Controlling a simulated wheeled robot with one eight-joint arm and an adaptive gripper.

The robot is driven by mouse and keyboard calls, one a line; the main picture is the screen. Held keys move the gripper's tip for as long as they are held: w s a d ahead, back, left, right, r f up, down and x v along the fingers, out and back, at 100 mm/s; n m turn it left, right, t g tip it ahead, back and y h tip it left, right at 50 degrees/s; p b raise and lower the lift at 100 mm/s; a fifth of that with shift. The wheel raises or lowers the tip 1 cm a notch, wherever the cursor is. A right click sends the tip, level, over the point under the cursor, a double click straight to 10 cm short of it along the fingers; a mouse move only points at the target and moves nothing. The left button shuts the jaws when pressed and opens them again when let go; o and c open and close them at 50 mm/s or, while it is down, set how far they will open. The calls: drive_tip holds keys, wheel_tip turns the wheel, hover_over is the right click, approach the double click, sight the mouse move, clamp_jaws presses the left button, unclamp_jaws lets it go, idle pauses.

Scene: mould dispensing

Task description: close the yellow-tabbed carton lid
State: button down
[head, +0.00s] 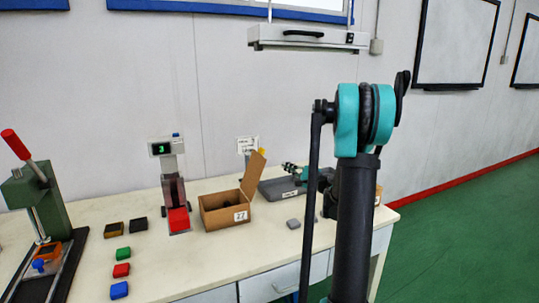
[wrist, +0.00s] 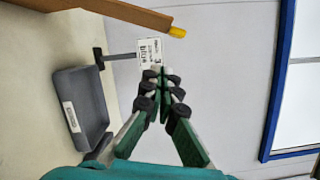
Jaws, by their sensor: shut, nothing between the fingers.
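The brown carton (head: 226,212), labelled 27, stands on the table in the head view. Its lid (head: 252,172) is raised, leaning up and to the right. The yellow tab (head: 262,152) is at the lid's upper edge. In the wrist view the lid (wrist: 100,10) crosses the top left as a brown strip, with the yellow tab (wrist: 177,32) at its end. My gripper (head: 286,167) is just right of the lid in the head view. In the wrist view its fingers (wrist: 164,72) are together and empty, apart from the tab in the picture.
A grey tray (wrist: 63,82) lies beneath and left of my gripper in the wrist view. A small sign (wrist: 150,52) stands behind. A scale with a red block (head: 178,220) stands left of the carton. A green press (head: 30,195) is far left, with coloured blocks nearby.

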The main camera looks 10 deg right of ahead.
drive_tip(key=w+a+r+m+t, duration=0.1)
drive_tip(key=w+a+r, duration=0.2)
drive_tip(key=w+a, duration=0.3)
drive_tip(key=shift+w, duration=1.6)
drive_tip(key=shift+a+r, duration=0.1)
drive_tip(key=shift+a, duration=0.05)
